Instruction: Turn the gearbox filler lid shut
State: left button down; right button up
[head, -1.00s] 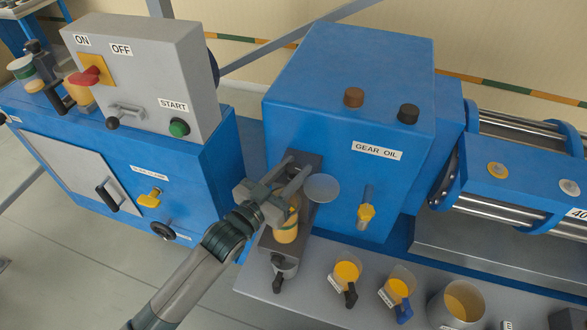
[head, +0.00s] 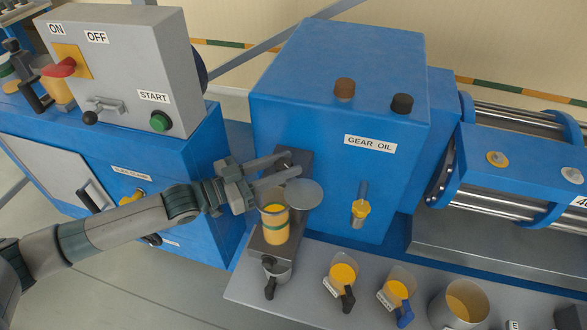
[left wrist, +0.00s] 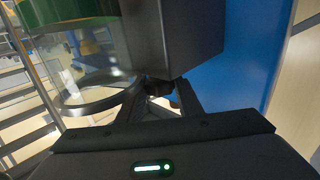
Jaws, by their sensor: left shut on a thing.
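The filler lid, a thin round grey disc (head: 303,193), shows in the head view at the front of the blue gearbox, above and right of a clear cup of amber oil (head: 274,226) with a green band. The cup stands on a dark grey block (head: 265,248). The disc looks swung off to the side, leaving much of the cup's top uncovered. My left gripper (head: 291,165) reaches in from the left, behind the cup, shut on a small part by the lid. In the left wrist view the fingers (left wrist: 160,98) close around a small dark piece, likely the lid's handle. My right gripper is out of view.
The blue gearbox (head: 335,80) with its GEAR OIL label rises directly behind. Oil cups (head: 343,274) and a grey pot (head: 459,302) stand on the front ledge. A control box (head: 130,60) is left.

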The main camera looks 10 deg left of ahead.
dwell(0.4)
pick_arm(q)
jog(key=c, duration=1.3)
grip_release()
jog(key=shift+o, duration=0.2)
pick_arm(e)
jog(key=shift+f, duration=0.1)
pick_arm(q)
jog(key=shift+r+b, duration=0.45)
jog(key=shift+r, duration=0.4)
notch_tip(320, 180, up, 2)
jog(key=shift+s+d+r+b, duration=0.15)
jog(key=shift+r+b, duration=0.1)
jog(key=shift+b, duration=0.25)
jog(key=s+d+r+b, duration=0.2)
jog(key=s+d+r, duration=0.2)
jog(key=d, duration=0.6)
notch_tip(320, 180, up, 3)
jog(key=shift+s+d+f, duration=0.1)
jog(key=shift+s+d, duration=0.05)
jog(key=shift+d, duration=0.05)
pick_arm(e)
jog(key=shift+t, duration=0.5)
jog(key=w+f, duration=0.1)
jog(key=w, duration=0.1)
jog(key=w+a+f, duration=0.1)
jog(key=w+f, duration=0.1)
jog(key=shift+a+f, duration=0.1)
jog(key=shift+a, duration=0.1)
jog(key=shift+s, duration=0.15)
